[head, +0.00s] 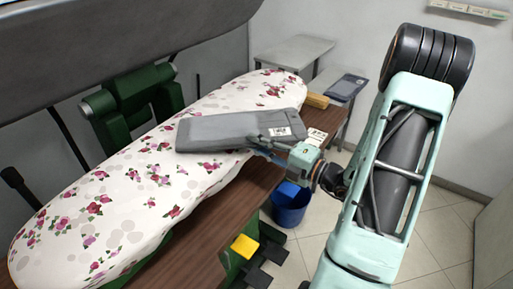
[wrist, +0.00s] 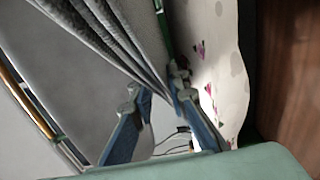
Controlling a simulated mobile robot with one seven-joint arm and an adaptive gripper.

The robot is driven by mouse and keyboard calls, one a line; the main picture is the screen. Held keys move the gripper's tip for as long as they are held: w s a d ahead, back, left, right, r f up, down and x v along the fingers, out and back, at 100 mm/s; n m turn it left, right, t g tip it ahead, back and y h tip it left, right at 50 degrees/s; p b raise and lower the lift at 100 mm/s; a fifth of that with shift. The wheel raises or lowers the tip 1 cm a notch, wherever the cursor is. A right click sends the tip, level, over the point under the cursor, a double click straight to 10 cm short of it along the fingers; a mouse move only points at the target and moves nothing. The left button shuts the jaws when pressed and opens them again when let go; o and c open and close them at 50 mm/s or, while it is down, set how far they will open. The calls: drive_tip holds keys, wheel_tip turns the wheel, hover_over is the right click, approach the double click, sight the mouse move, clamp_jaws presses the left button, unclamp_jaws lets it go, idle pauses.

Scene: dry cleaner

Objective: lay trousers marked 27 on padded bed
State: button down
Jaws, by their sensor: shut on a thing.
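Folded grey trousers (head: 215,132) with a white tag (head: 280,131) extend over the middle of the flower-patterned padded bed (head: 70,243). The tag's number is too small to read. My gripper (head: 268,147) is shut on the trousers' near right edge. In the wrist view the grey cloth (wrist: 105,35) runs up from between the fingers (wrist: 158,92), and the padded bed (wrist: 215,55) is to the right. I cannot tell whether the trousers touch the bed; their right end reaches past its front edge.
The raised grey press head (head: 110,40) hangs over the bed's back left. A side table at the back holds a dark folded garment (head: 347,87) and a tan block (head: 317,101). A blue bucket (head: 290,212) and yellow pedal (head: 245,246) are below. The bed's left part is clear.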

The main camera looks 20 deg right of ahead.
drive_tip(key=shift+f, duration=0.45)
drive_tip(key=shift+f, duration=0.1)
drive_tip(key=c, duration=1.9)
unclamp_jaws()
